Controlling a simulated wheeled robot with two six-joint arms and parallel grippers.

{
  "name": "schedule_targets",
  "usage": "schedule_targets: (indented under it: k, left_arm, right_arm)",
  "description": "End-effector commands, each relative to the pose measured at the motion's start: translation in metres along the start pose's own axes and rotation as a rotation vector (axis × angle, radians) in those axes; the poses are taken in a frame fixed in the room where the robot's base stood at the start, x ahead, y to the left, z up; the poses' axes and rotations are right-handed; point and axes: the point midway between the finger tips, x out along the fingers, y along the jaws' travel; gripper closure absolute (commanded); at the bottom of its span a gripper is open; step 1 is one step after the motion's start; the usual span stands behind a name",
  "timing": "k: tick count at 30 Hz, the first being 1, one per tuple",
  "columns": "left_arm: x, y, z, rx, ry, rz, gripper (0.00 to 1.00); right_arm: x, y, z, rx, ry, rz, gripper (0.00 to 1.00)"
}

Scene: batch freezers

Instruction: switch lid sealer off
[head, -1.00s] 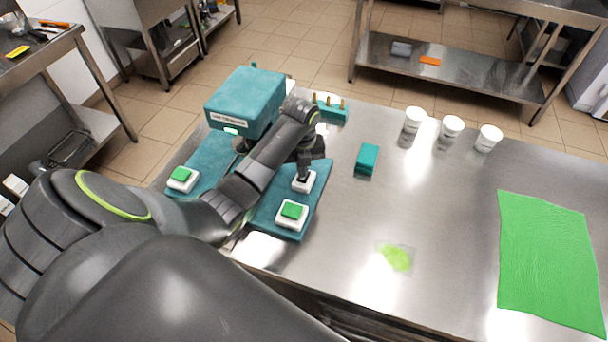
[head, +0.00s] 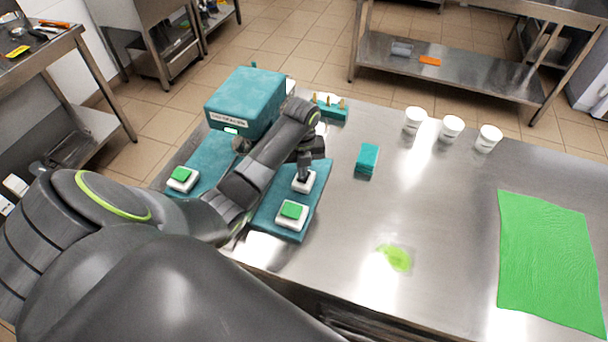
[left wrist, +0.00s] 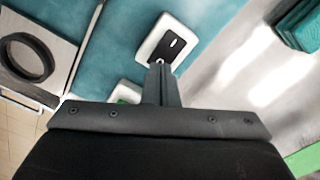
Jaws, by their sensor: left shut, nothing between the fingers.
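The lid sealer (head: 243,101) is a teal machine with a lit front panel, on a teal base at the left of the steel table. A white switch with a black rocker (left wrist: 172,44) sits on that base; it also shows in the head view (head: 311,183). My left gripper (head: 304,178) is shut and empty, pointing down with its fingertips at the near edge of the rocker. I cannot tell whether they touch or which way the rocker is tipped. Green buttons in white housings stand at the base's left (head: 182,179) and front (head: 291,212). My right gripper is not in view.
A teal block (head: 367,160) lies right of the sealer base. Three white tubs (head: 451,128) stand at the back. A green cloth (head: 548,258) lies at the right, and a green spill (head: 396,258) is near the front. The table's middle is mostly clear.

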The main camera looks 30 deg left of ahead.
Motion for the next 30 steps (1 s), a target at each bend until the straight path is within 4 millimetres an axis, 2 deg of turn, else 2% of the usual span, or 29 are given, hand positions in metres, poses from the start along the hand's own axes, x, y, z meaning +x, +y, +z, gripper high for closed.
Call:
schedule_targets:
  k: [30]
  left_arm:
    - [0.0064, 0.0, 0.0, 0.0, 0.0, 0.0, 1.0]
  right_arm:
    - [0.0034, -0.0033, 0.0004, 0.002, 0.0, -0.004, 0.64]
